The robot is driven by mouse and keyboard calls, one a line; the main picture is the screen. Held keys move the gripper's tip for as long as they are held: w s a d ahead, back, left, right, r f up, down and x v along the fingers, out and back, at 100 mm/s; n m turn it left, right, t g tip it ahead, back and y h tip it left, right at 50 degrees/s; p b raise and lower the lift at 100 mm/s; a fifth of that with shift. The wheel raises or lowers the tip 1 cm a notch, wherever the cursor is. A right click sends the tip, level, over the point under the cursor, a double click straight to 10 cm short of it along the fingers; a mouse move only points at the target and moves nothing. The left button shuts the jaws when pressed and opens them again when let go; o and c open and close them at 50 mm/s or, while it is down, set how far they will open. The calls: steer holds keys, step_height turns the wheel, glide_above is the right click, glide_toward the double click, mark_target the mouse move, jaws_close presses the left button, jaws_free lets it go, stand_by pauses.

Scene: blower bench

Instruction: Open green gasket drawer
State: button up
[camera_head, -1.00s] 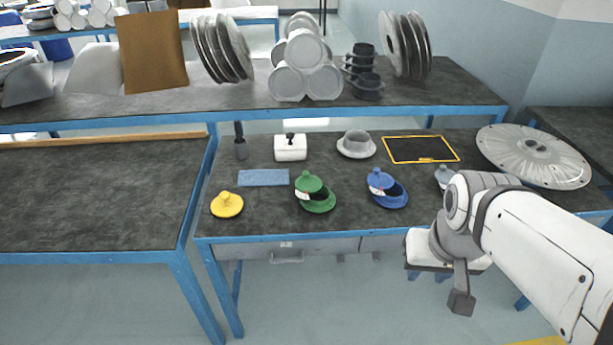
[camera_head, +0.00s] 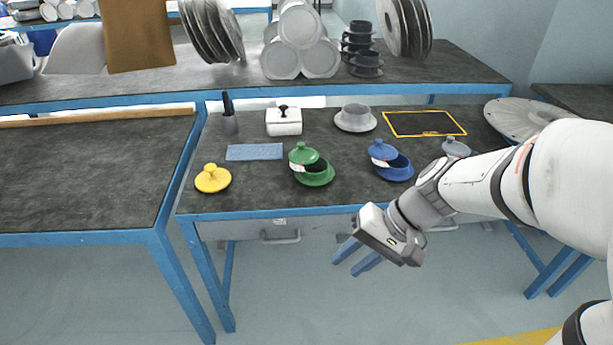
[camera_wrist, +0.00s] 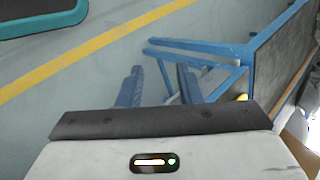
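Under the front edge of the bench, a grey drawer (camera_head: 244,229) with a bar handle (camera_head: 281,238) and a small pale label looks shut. A second grey drawer front to its right is mostly behind my arm, with a handle (camera_head: 441,228) partly showing. No green gasket marking can be made out on either. My gripper (camera_head: 357,258) is in front of and below the bench edge, right of the left handle and apart from it. Its two blue fingers are apart with nothing between them; they also show in the wrist view (camera_wrist: 158,82).
On the bench stand a yellow lid (camera_head: 212,179), a green lidded dish (camera_head: 313,170), a blue lidded dish (camera_head: 391,165), a blue mat (camera_head: 255,152) and a white box (camera_head: 284,124). Blue bench legs (camera_head: 207,275) stand at the left. The floor before the bench is clear.

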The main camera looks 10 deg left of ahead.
steer(key=w+a+f+m+y+b, duration=0.1)
steer(key=w+a+f+y+b, duration=0.55)
steer(key=f, duration=0.45)
steer(key=m+t+y+b, duration=0.3)
steer(key=t+b, duration=0.1)
steer(key=b, duration=0.5)
glide_toward(287, 242)
steer(key=a, duration=0.6)
steer(key=w+a+b, duration=0.1)
steer(key=a, duration=0.1)
steer(key=a+f, duration=0.1)
steer(key=a, duration=0.2)
steer(key=shift+w+a+f, duration=0.1)
steer(key=shift+w+a, duration=0.05)
steer(key=shift+w, duration=0.1)
steer(key=shift+c, duration=0.3)
jaws_close()
